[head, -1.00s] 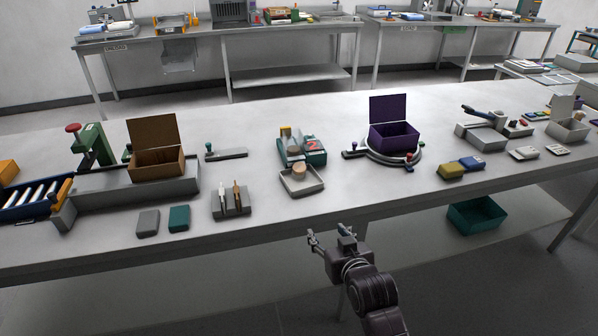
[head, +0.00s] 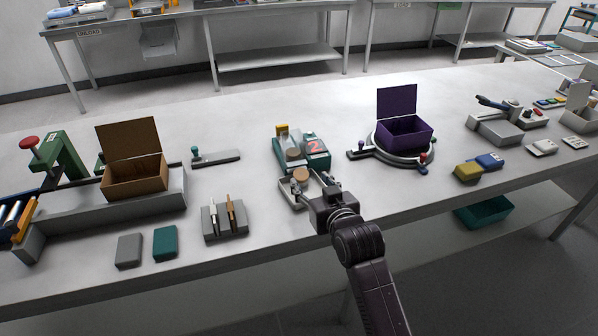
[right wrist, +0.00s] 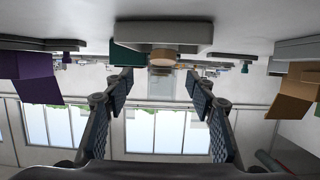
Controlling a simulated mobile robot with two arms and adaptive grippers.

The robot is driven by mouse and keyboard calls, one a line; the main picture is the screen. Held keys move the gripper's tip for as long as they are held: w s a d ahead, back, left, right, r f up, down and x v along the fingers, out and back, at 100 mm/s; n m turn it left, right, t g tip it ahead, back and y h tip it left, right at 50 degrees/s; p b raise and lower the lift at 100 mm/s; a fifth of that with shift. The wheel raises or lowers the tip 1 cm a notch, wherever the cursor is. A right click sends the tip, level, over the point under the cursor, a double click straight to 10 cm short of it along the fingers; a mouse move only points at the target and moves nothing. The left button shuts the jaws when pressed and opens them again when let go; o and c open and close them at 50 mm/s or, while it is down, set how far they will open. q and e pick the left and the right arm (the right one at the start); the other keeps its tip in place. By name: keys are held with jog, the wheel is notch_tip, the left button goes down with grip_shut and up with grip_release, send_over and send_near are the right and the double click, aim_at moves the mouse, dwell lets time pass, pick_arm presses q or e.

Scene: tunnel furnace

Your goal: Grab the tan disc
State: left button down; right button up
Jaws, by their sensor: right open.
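The tan disc (head: 300,174) stands in a small grey tray (head: 284,190) in front of a teal device (head: 318,162) marked with a red 2. My right gripper (head: 312,186) reaches over the tray's front right, its open fingers close to the disc. In the right wrist view, which is upside down, the disc (right wrist: 163,57) appears between the open fingers (right wrist: 164,92), beyond their tips, with the tray (right wrist: 162,34) beside it. The gripper holds nothing. The near part of the tray is hidden behind the gripper. My left gripper is out of view.
A purple open box (head: 404,132) on a round stand is to the right. A holder with upright tools (head: 224,220) stands to the left, past it a brown open box (head: 137,172). Grey and teal blocks (head: 165,243) lie near the front edge.

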aim_at(301, 174)
jog(key=shift+w+a+f, duration=0.25)
jog(key=shift+w+a, duration=0.05)
jog(key=shift+w, duration=0.3)
jog(key=x, duration=0.3)
jog(key=shift+a+f, duration=0.15)
jog(key=shift+f, duration=0.1)
jog(key=shift+w+a+f+p, duration=0.15)
jog(key=shift+w+p, duration=0.15)
jog(key=shift+w, duration=0.15)
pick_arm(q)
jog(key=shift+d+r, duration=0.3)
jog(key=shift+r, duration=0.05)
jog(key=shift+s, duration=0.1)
pick_arm(e)
jog(key=c, duration=0.8)
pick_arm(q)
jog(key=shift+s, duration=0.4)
pick_arm(e)
jog(key=c, duration=0.4)
jog(key=shift+c, duration=0.2)
